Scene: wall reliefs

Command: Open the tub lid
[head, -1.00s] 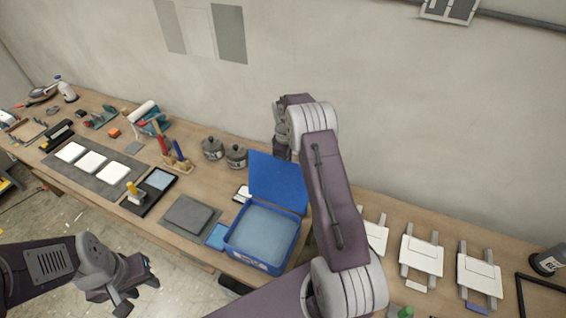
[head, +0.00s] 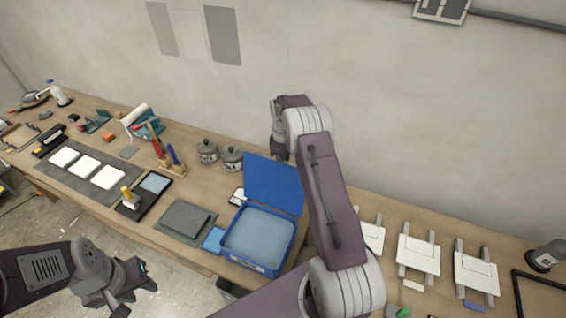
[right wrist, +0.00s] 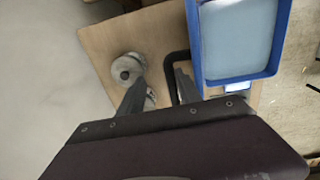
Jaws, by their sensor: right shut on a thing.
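The blue tub (head: 258,238) stands on the workbench near the middle of the head view, its pale inside showing. Its blue lid (head: 273,184) is raised and leans back from the far rim. The tub also shows at the upper right of the right wrist view (right wrist: 274,72). In the right wrist view the right gripper's fingers (right wrist: 158,82) are by a dark bent bar (right wrist: 172,60) beside the tub; the grip itself shows poorly. My left gripper (head: 136,290) is open and empty at the lower left.
Two grey lidded jars (head: 220,155) and a phone-like white object (head: 237,197) stand close left of the lid. A grey block (head: 184,218) on a mat lies left of the tub. White plates (head: 418,253) lie to the right. The wall is behind.

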